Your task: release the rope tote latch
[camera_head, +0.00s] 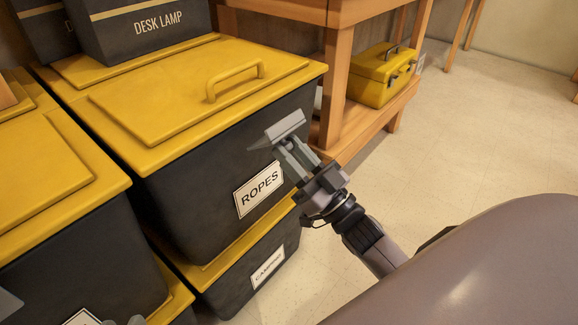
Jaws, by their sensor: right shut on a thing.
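The rope tote (205,165) is a dark bin with a yellow lid (160,90) and a white "ROPES" label (259,189). Its lid lies closed on the rim. The grey latch (277,129) is on the tote's front, just below the lid edge. My right gripper (289,148) reaches it from the lower right and is shut on the latch. The fingers hide part of the latch, so I cannot tell whether it is fastened.
A "CAMPING" tote (235,285) stands underneath. Another yellow-lidded tote (45,190) is at the left. A dark "DESK LAMP" box (140,25) sits behind on the lid. A wooden shelf (340,135) with a yellow toolbox (383,75) is behind right. Floor at right is clear.

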